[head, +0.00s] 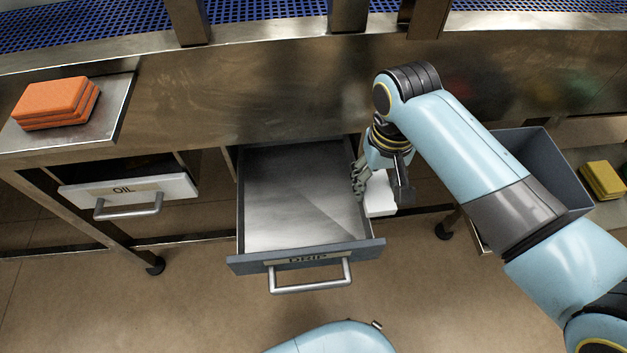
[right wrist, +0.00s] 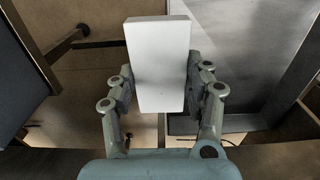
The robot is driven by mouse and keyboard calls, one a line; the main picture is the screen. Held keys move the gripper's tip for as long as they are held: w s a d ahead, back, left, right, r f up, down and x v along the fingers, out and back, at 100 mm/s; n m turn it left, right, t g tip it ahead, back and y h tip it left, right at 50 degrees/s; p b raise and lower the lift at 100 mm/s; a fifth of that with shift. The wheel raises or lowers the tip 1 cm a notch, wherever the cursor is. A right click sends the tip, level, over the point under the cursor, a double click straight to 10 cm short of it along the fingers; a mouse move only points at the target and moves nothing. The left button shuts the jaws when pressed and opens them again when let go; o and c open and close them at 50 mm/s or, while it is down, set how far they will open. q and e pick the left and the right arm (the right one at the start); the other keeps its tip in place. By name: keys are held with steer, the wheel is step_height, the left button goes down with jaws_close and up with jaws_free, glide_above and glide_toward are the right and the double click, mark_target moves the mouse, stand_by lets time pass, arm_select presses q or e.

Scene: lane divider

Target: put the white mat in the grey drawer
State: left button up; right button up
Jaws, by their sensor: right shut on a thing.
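The white mat (head: 380,196) is a small flat block. My right gripper (head: 381,182) is shut on it, just right of the grey drawer's right wall in the head view. In the right wrist view the mat (right wrist: 160,65) stands between the two fingers of the gripper (right wrist: 157,92). The grey drawer (head: 300,200), labelled DRIP, is pulled open and looks empty; part of it also shows at the right of the right wrist view (right wrist: 250,50). The gripper hides part of the mat and of the drawer's right wall. My left gripper is not in view.
A white drawer labelled OIL (head: 130,192) is at the left, open a little. Orange blocks (head: 55,102) lie on a metal ledge above it. A grey bin (head: 545,165) stands at the right, with yellow sponges (head: 602,180) beyond it. Floor shows in front of the grey drawer.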

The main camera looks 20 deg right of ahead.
steer(key=b, duration=0.2)
glide_above(328, 202)
steer(key=s+d, duration=0.1)
steer(key=d, duration=0.1)
steer(key=f, duration=0.4)
steer(key=shift+s+a, duration=0.15)
steer(key=shift+a, duration=0.1)
steer(key=shift+w+a+f, duration=0.7)
steer(key=shift+a+f, duration=0.05)
steer(key=shift+f, duration=0.05)
step_height(328, 202, down, 4)
steer(key=shift+r+b, duration=0.2)
steer(key=shift+b, duration=0.6)
steer(key=o, duration=0.6)
steer(key=shift+f, duration=0.15)
steer(key=o, duration=0.4)
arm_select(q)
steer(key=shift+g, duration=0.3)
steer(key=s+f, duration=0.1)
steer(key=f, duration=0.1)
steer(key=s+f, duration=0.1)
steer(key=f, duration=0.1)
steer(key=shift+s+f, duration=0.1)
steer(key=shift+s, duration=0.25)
arm_select(e)
steer(key=shift+o, duration=0.2)
